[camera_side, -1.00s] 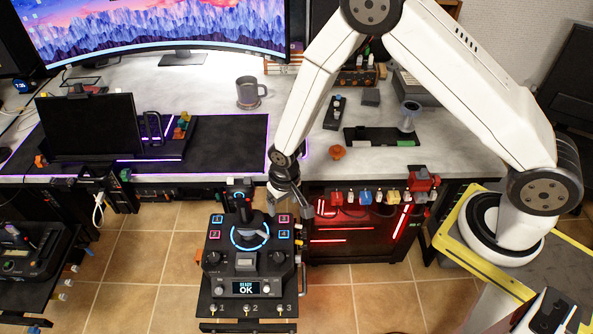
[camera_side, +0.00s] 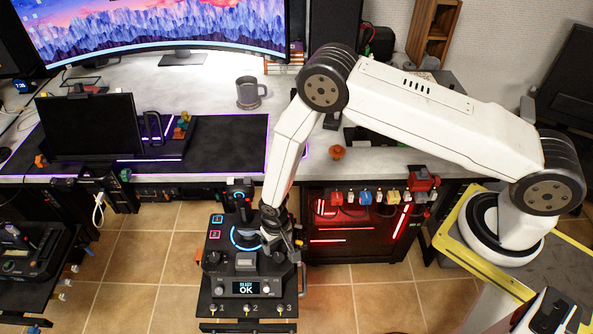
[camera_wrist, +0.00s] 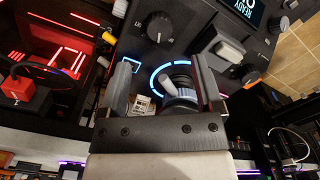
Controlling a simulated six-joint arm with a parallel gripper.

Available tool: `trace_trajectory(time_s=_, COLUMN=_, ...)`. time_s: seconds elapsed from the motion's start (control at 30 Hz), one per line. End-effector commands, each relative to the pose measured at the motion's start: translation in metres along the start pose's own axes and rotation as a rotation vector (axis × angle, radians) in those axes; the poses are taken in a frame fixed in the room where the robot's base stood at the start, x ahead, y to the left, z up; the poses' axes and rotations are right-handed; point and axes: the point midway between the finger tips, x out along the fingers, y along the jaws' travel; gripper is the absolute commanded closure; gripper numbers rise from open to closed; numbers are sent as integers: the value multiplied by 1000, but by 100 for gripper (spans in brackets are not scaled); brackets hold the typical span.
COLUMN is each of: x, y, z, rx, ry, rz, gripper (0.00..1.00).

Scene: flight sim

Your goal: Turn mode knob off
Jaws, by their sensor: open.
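The control panel (camera_side: 226,282) stands upright-faced toward the side camera, with a lit screen (camera_side: 246,288) reading "READY OK". A black round knob (camera_wrist: 160,28) with a pale pointer mark sits just beyond my fingertips in the wrist view; no label is readable, so I cannot tell for sure that it is the mode knob. Another black knob (camera_side: 213,258) is at the panel's left. My gripper (camera_wrist: 162,66) is open, with nothing held between its fingers. In the side view my gripper (camera_side: 284,243) is over the panel's right part and hides some of it there.
A joystick (camera_side: 240,203) rises at the panel's back, with a blue light ring (camera_side: 236,240) in front of it. A grey rocker switch (camera_side: 246,262) is mid-panel. Toggles (camera_side: 249,309) line the front edge. A red-lit computer case (camera_side: 350,228) stands to the right.

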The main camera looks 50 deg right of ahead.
Motion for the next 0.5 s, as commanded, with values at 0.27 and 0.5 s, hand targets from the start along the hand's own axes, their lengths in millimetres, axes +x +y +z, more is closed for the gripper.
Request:
trace_trajectory(time_s=0.27, x=20, y=0, z=0, rx=0, ry=0, rz=0, gripper=16)
trace_trajectory(time_s=0.5, x=46, y=1, z=0, rx=0, ry=-1, rz=1, gripper=16)
